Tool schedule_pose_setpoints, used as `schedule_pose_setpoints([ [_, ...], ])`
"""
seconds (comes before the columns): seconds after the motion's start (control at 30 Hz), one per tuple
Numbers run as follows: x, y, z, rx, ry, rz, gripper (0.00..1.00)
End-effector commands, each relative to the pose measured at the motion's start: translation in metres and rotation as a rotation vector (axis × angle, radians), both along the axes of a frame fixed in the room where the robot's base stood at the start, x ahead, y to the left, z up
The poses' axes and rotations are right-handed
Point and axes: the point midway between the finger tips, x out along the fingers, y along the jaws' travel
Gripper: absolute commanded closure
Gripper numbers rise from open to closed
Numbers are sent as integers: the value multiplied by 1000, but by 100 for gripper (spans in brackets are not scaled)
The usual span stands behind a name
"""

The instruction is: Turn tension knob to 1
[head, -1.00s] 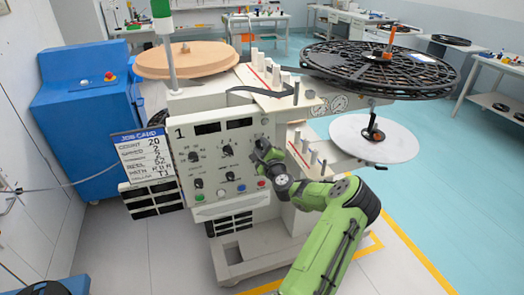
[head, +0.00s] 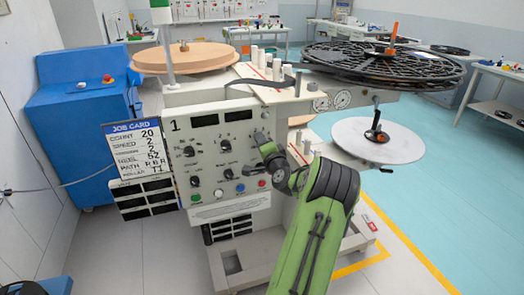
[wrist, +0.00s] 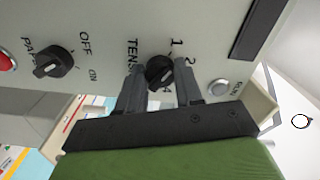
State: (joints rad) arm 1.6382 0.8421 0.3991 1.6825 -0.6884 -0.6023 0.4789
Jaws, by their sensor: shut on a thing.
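The tension knob (wrist: 158,74) is a dark round knob on the pale panel, labelled "TENS" with the digits 1, 2 and 4 visible around it in the wrist view. My gripper (wrist: 157,84) has one finger on each side of this knob and is shut on it. The knob's pointer direction is not clear to me. In the head view my gripper (head: 262,147) is at the right part of the control panel (head: 208,160) and hides the knob there.
A dark OFF/ON knob (wrist: 53,62) and a pale RUN button (wrist: 219,87) flank the held knob. A job card (head: 137,150) stands left of the panel. A black reel (head: 385,62) and white disc (head: 370,140) overhang at right.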

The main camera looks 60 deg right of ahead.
Motion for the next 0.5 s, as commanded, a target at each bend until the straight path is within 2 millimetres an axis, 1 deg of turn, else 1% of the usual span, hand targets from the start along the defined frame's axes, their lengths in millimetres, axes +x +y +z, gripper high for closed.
schedule_pose_setpoints([
  [0.03,0,0,-3,-21,19,-1,95],
  [0.2,0,0,-2,-72,72,0,95],
  [0.5,0,0,-1,-107,110,0,95],
])
